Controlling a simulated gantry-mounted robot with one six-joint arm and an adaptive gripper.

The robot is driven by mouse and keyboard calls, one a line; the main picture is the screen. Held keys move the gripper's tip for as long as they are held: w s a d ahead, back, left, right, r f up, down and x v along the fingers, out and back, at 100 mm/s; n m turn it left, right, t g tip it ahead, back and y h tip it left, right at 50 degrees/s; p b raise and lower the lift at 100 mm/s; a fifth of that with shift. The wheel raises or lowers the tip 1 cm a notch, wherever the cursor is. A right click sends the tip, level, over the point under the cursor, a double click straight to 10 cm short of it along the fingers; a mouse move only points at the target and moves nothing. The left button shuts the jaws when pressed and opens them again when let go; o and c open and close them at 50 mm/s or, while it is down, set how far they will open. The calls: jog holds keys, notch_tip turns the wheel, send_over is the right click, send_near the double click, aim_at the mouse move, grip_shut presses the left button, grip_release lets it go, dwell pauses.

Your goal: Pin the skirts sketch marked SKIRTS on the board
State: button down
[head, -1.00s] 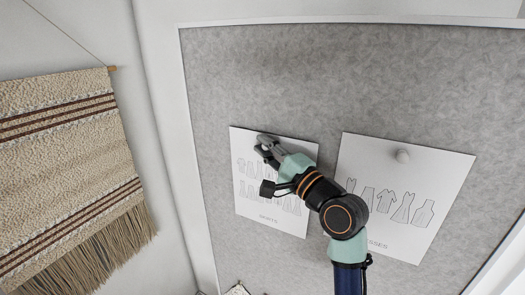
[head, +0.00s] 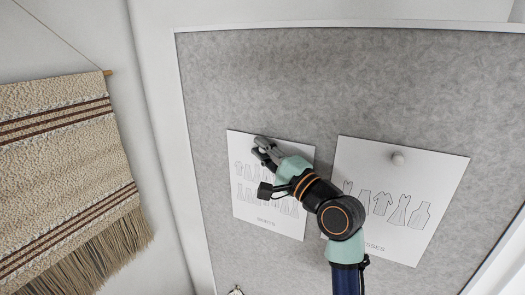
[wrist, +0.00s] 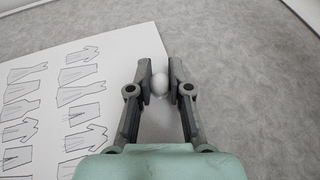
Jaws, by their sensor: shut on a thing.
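The skirts sketch (head: 250,205) is a white sheet with rows of garment outlines and a partly readable label, lying against the left part of the grey board (head: 300,80). It also shows in the wrist view (wrist: 60,75), left of and under my gripper. My gripper (head: 262,148) is at the sheet's upper part. In the wrist view its two fingers (wrist: 158,80) are shut on a round white pin (wrist: 157,78) near the sheet's top edge. Whether the pin's point is in the board is hidden.
A second sheet (head: 440,190), with dresses drawn on it, hangs at the right under a round pin (head: 398,158). A woven wall hanging (head: 65,150) is at the far left. The upper board is clear.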

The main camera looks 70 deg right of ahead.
jog(key=shift+d, duration=0.1)
jog(key=c, duration=1)
grip_release()
jog(key=shift+s, duration=0.1)
jog(key=v, duration=1.2)
